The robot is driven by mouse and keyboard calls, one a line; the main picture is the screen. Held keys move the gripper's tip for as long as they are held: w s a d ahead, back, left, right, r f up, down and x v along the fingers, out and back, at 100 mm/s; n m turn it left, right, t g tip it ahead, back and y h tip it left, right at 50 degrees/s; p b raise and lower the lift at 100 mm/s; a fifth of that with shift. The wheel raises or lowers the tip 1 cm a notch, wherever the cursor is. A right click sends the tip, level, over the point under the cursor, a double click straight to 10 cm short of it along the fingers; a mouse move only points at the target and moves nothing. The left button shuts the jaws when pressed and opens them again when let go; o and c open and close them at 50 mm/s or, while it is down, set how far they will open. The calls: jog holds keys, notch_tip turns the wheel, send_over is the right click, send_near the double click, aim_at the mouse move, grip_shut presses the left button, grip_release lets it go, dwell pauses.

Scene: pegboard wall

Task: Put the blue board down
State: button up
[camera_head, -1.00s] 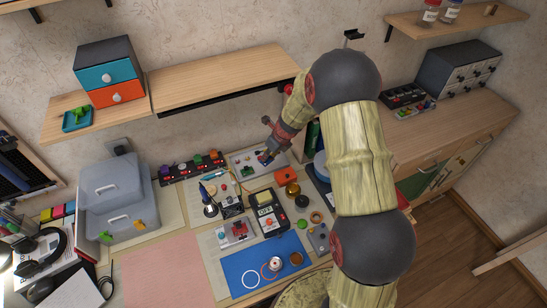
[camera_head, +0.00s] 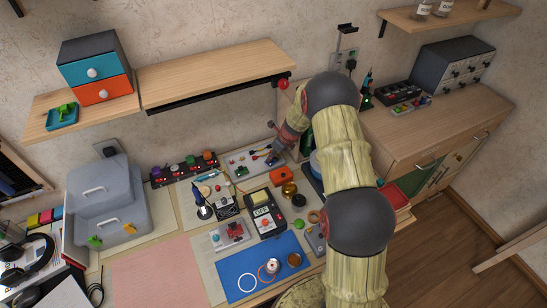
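My gripper (camera_head: 273,154) is small in the head view, low over the right end of a pale tray (camera_head: 236,161) at the back of the bench. Small dark and bluish bits show at its fingertips. I cannot tell whether one of them is a blue board in its grasp, or whether the fingers are open or shut. The only large flat blue thing is a mat (camera_head: 236,263) at the front of the bench, with rings and small round parts on it. My arm hides the bench to the right of the gripper.
A multimeter (camera_head: 265,210), an orange box (camera_head: 281,176), a brass pot (camera_head: 289,190) and a red-topped device (camera_head: 231,235) crowd the bench near the gripper. A wooden shelf (camera_head: 215,72) overhangs behind. The pink mat (camera_head: 160,270) is clear.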

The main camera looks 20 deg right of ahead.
jog(key=shift+r, duration=0.1)
jog(key=shift+f, duration=0.2)
jog(key=o, duration=0.8)
